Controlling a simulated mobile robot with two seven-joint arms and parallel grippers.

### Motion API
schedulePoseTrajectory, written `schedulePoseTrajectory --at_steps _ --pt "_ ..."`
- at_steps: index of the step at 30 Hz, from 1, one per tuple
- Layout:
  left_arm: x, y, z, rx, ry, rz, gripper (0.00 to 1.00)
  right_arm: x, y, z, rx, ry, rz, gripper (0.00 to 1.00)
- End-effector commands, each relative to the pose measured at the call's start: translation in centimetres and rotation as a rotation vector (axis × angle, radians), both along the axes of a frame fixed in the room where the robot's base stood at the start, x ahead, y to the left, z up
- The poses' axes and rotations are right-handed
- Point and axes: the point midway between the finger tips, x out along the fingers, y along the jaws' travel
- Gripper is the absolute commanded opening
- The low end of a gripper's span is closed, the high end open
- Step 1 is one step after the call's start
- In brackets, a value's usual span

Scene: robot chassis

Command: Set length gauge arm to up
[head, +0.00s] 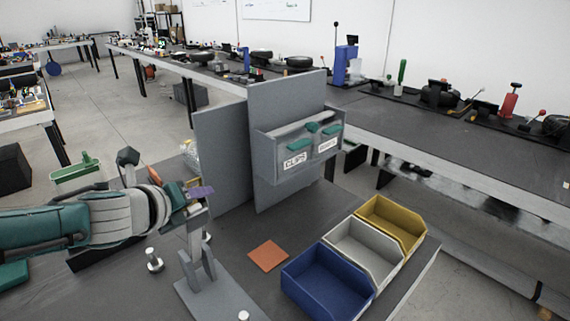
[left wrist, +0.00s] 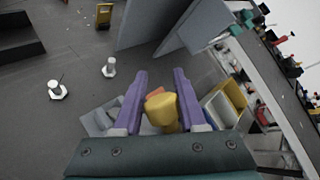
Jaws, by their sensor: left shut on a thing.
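The length gauge (head: 222,300) is a grey base plate with a bracket, standing on the dark table. Its grey arm (head: 195,232) rises from the bracket and stands nearly upright, with its top at my left gripper (head: 201,194). In the left wrist view, the purple fingers of my left gripper (left wrist: 158,92) are on both sides of a yellow knob (left wrist: 162,110), shut on it. In the head view the gripper mostly hides the knob. My right gripper is in neither view.
Blue (head: 325,285), white and yellow bins stand at the right. An orange square (head: 268,255) lies beside the gauge. A grey panel (head: 285,110) with a clips box stands behind. A bolt-like metal piece (head: 154,261) stands left of the gauge.

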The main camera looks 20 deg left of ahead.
Motion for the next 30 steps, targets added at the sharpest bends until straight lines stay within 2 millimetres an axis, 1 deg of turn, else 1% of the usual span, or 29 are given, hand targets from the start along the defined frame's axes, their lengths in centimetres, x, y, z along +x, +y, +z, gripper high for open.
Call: schedulePoseTrajectory --at_steps 1,16,17,21,24,30 --pt "-0.27 0.32 -0.40 0.009 0.010 0.004 0.00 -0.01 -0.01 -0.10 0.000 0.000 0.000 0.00" --pt "-0.45 0.41 -0.71 0.010 0.017 0.003 0.00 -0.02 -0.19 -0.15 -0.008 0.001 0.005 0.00" --pt "-0.45 0.40 -0.72 0.010 0.017 0.003 0.44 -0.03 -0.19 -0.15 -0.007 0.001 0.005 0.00" --pt "-0.40 0.34 -0.65 0.008 0.015 0.002 0.60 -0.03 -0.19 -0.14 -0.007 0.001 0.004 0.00" --pt "-0.32 0.30 -0.53 0.007 0.012 0.001 0.70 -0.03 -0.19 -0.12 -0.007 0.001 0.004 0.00" --pt "-0.19 0.23 -0.36 0.003 0.008 0.001 0.70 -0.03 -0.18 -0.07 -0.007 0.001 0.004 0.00"
